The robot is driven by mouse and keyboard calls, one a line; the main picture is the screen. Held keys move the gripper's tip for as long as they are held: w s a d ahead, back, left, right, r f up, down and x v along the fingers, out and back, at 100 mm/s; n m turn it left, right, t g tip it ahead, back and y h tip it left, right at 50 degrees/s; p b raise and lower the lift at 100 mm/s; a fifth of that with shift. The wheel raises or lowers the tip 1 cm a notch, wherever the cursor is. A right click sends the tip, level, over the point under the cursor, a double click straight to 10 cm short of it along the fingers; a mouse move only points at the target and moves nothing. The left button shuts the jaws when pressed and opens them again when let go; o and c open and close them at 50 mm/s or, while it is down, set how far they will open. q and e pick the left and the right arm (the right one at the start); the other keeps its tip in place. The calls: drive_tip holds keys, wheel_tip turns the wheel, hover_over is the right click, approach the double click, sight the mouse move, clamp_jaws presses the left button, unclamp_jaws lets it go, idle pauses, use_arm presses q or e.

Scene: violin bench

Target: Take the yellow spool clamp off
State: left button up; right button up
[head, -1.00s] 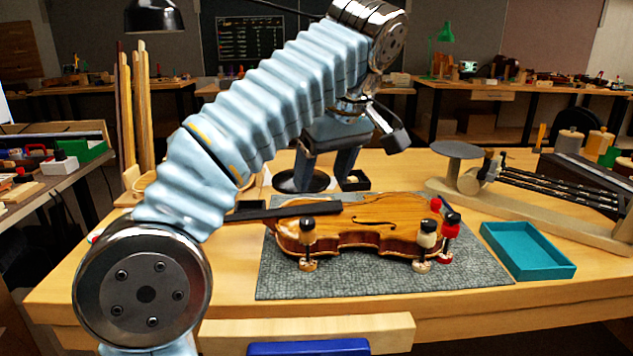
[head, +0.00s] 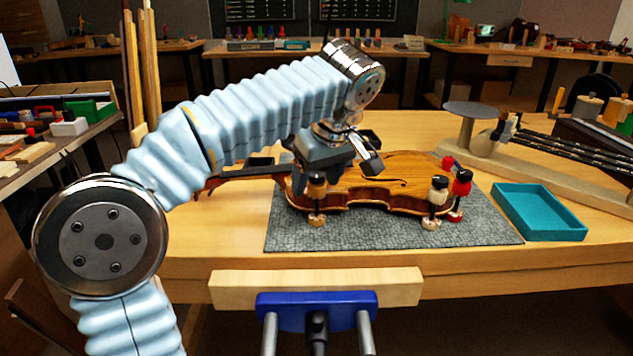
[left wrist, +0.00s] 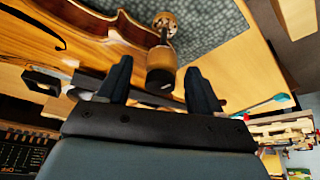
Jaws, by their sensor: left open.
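The violin body (head: 385,182) lies on a grey mat (head: 380,236) on the bench. The yellow spool clamp (head: 317,205) stands upright on its near left edge. My left gripper (head: 316,176) is directly above this clamp, pointing down, fingers open. In the left wrist view, the clamp's tan-yellow spool with its dark end (left wrist: 160,72) lies between the two open fingertips (left wrist: 157,72), with gaps on both sides. The gripper hides part of the clamp's top in the head view. My right gripper is not in view.
An empty teal tray (head: 540,212) sits right of the mat. A wooden vise jaw (head: 235,290) projects at the bench front. A fixture with dark rods (head: 570,172) stands at the right.

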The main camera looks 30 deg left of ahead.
use_arm(q)
drive_tip(key=shift+a+f, duration=0.1)
drive_tip(key=shift+f, duration=0.15)
drive_tip(key=c, duration=1.2)
drive_tip(key=shift+o, duration=0.2)
